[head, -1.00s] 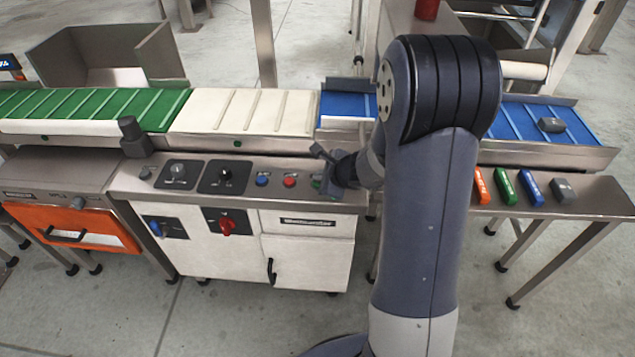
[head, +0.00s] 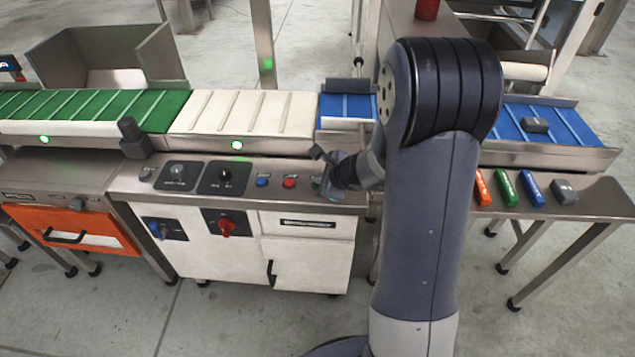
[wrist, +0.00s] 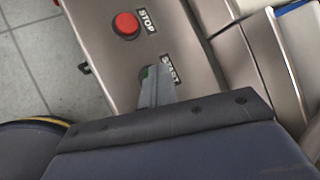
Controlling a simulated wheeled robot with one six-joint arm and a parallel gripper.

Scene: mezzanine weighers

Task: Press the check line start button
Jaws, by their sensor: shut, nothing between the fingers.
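The check line start button (wrist: 143,73) is a green cap beside the START label (wrist: 170,68), mostly hidden by my fingers in the wrist view. In the head view my gripper (head: 322,182) is down at the right end of the control panel (head: 330,200), over the button's place. In the wrist view my gripper (wrist: 154,75) is shut and empty, its tips at the button. They appear to touch it, but the contact is hidden. The red STOP button (wrist: 126,24) lies apart from the fingers. Green lamps (head: 237,145) on the conveyor are lit.
A blue button (head: 262,181) and dark knobs (head: 178,172) share the panel left of my gripper. A grey block (head: 536,125) rides the blue belt (head: 575,128). Coloured items (head: 507,187) lie on the right side table.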

